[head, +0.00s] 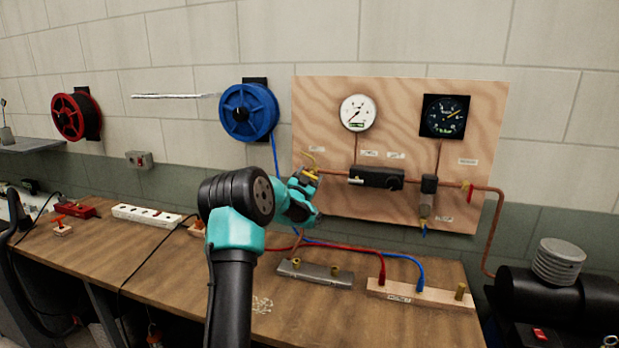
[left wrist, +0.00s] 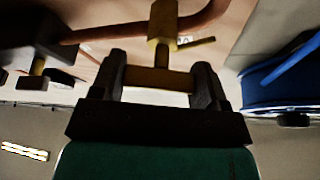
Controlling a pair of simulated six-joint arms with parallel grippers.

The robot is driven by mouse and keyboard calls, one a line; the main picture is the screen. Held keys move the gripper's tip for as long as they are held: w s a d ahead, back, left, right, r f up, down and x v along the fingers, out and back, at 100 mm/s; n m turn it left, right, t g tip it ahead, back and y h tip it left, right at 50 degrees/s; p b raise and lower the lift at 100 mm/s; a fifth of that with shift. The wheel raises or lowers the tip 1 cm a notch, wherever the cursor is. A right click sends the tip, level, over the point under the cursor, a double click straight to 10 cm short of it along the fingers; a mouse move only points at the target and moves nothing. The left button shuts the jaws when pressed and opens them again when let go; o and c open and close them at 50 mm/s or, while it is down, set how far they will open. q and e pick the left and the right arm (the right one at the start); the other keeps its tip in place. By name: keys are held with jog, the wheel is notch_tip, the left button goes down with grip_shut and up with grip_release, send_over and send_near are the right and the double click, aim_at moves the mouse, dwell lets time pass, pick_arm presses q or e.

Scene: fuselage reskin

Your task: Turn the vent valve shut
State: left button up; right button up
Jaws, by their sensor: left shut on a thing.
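A plywood board (head: 325,110) on the wall carries a copper pipe with several valves. A yellow brass valve (head: 310,173) sits at the pipe's left end, and it also shows in the left wrist view (left wrist: 163,28). My left gripper (head: 303,180) is at this valve. In the left wrist view my left gripper (left wrist: 160,64) has one finger on each side of the valve's brass part and is shut on it. A thin yellow lever (left wrist: 195,44) sticks out beside the valve body. The board's labels are too small to read. My right gripper is not in view.
A black regulator (head: 376,178), a red-handled valve (head: 470,190) and a blue-handled valve (head: 424,229) are further right along the pipe. Two gauges (head: 358,112) (head: 445,115) are above. A blue hose reel (head: 248,112) hangs left. Red and blue hoses cross the bench (head: 160,260).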

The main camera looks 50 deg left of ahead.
pick_arm(q)
jog(key=m+h, duration=0.2)
jog(key=m, duration=0.3)
jog(key=shift+h, duration=0.4)
jog(key=m+h, duration=0.1)
jog(key=m, duration=0.3)
jog(key=shift+m+g+h, duration=0.3)
jog(key=shift+g+h, duration=0.1)
jog(key=m+g, duration=0.1)
jog(key=m, duration=0.2)
jog(key=m+g+h, duration=0.1)
jog(key=m, duration=0.2)
jog(key=shift+m, duration=0.3)
jog(key=o, duration=0.9)
jog(key=shift+o, duration=0.2)
jog(key=shift+s, duration=0.1)
jog(key=s+d, duration=0.2)
jog(key=s, duration=1.5)
jog(key=shift+d, duration=0.2)
